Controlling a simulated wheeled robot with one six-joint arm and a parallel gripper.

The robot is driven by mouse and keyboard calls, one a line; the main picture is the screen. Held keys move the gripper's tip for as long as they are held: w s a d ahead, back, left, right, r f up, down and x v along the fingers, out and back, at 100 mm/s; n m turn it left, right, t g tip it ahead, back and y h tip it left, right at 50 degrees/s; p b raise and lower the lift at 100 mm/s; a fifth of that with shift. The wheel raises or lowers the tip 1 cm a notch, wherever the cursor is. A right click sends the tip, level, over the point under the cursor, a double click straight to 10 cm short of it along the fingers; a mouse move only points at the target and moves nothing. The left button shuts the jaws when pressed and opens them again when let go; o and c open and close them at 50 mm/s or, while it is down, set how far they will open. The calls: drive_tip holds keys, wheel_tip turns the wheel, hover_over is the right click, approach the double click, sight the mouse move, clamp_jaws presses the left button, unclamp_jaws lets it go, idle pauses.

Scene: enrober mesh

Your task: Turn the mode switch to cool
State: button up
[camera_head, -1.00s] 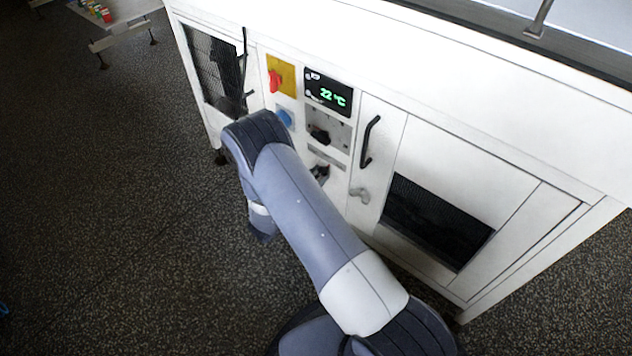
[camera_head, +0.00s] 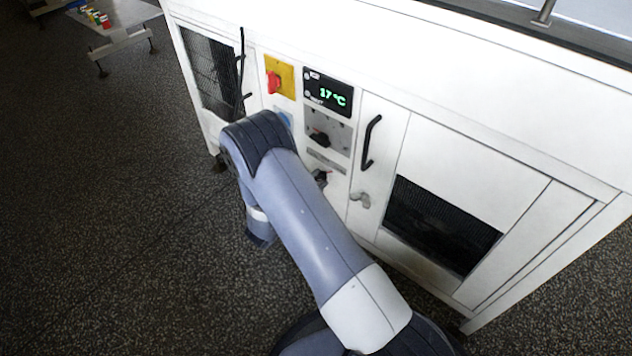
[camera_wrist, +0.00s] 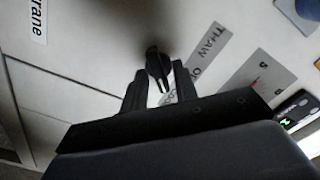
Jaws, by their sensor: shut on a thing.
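The mode switch is a black knob (camera_wrist: 157,62) with a white pointer line, on the white panel. In the wrist view my gripper (camera_wrist: 158,76) is shut on it, one finger on each side. The pointer line aims down in that view, toward the lower end of the grey label strip (camera_wrist: 203,62). The strip reads THAW at its upper end; its middle and lower letters are partly hidden by a finger. In the head view the strip (camera_head: 326,160) shows, but my arm and gripper crowd the switch below it.
Above the strip is a grey plate with another black knob (camera_head: 319,139). Higher are a display (camera_head: 328,92) reading 17 °C and a red switch on yellow (camera_head: 279,78). A blue button (camera_head: 285,119) is partly behind my arm. A black door handle (camera_head: 371,142) stands out to the right.

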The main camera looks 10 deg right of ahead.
drive_tip(key=o, duration=0.6)
drive_tip(key=p+v, duration=0.2)
drive_tip(key=v, duration=0.8)
drive_tip(key=shift+s+a, duration=0.25)
drive_tip(key=shift+a, duration=0.05)
drive_tip(key=b+x, duration=0.1)
drive_tip(key=x, duration=0.9)
drive_tip(key=shift+w+d+n, duration=0.25)
drive_tip(key=shift+d+n, duration=0.05)
